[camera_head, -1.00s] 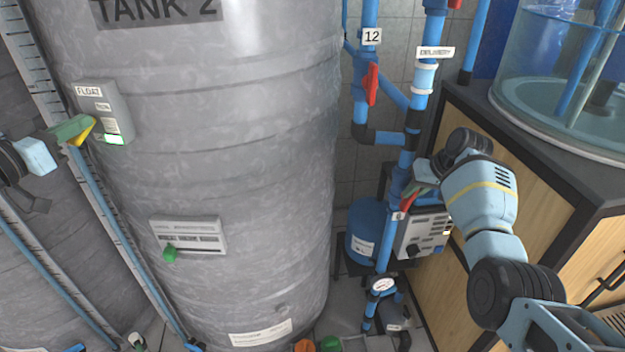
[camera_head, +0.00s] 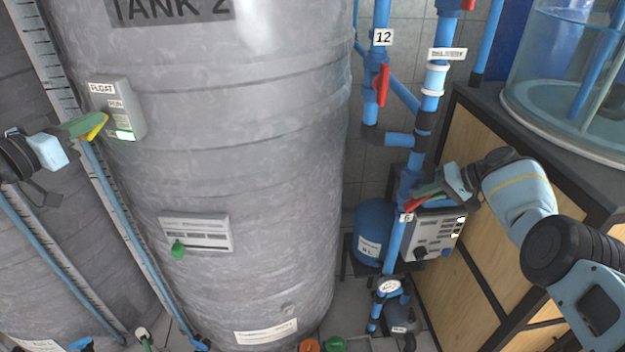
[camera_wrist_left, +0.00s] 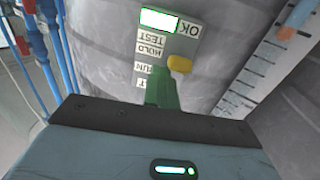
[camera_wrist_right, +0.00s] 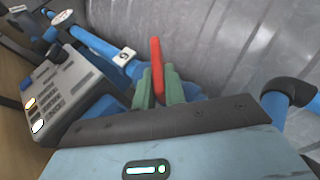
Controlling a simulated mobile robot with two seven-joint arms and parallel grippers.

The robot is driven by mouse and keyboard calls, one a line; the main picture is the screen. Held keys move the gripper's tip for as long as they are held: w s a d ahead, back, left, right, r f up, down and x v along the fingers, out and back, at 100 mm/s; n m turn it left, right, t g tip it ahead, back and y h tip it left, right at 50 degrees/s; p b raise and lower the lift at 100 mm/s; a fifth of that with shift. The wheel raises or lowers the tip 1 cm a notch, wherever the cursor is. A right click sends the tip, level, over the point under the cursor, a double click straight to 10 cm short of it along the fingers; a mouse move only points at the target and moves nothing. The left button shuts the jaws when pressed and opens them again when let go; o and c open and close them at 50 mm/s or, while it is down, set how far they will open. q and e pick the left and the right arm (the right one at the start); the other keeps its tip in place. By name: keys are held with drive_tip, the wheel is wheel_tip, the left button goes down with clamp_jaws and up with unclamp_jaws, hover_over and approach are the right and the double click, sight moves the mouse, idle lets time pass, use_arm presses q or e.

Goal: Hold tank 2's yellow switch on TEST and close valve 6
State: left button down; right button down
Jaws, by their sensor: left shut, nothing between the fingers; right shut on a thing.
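The grey float box (camera_head: 118,108) with a lit green screen is on tank 2's wall. Its yellow switch (camera_wrist_left: 180,63) stands out beside the TEST, HOLD and RUN labels; I cannot tell exactly which one it points at. My left gripper (camera_head: 92,125) is shut, with green fingertips right beside the yellow switch, seemingly touching it, nothing between them. My right gripper (camera_head: 428,192) is shut on valve 6's red handle (camera_wrist_right: 156,58), whose end shows between its green fingers. The handle angles out from the blue pipe by the tag "6" (camera_head: 407,217).
Valve 12's red handle (camera_head: 382,85) is higher on the pipework. The wooden cabinet (camera_head: 485,215) with a clear water tank (camera_head: 575,75) stands right. Tank 2 (camera_head: 250,150) fills the middle.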

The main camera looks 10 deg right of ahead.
idle(0.6)
drive_tip(key=c, duration=1.5)
unclamp_jaws()
drive_tip(key=shift+o, duration=0.2)
drive_tip(key=shift+d, duration=0.1)
drive_tip(key=v, duration=1.2)
drive_tip(key=shift+f, duration=0.15)
